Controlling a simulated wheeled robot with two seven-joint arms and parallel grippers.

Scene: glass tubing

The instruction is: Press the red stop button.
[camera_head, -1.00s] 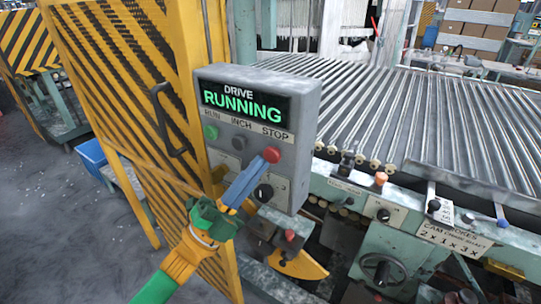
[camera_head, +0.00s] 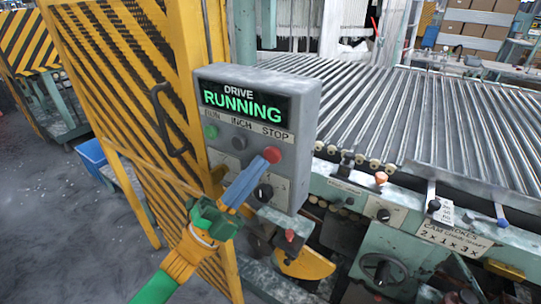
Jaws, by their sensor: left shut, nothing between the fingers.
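Under the STOP label (camera_head: 274,133) is the red stop button (camera_head: 273,154). My left gripper (camera_head: 264,163) is shut and empty, its blue fingers pointing up and right. The fingertips are at the lower left edge of the red button; I cannot tell whether they touch it. A green RUN button (camera_head: 211,131) and a grey INCH button (camera_head: 239,142) sit to the left. My right gripper is not in view.
A yellow mesh guard (camera_head: 130,70) stands left of the box. A black knob (camera_head: 263,192) is just below the fingers. A ribbed roller bed (camera_head: 400,110) and a green machine front with knobs (camera_head: 384,214) lie to the right. A blue bin (camera_head: 92,155) is at left.

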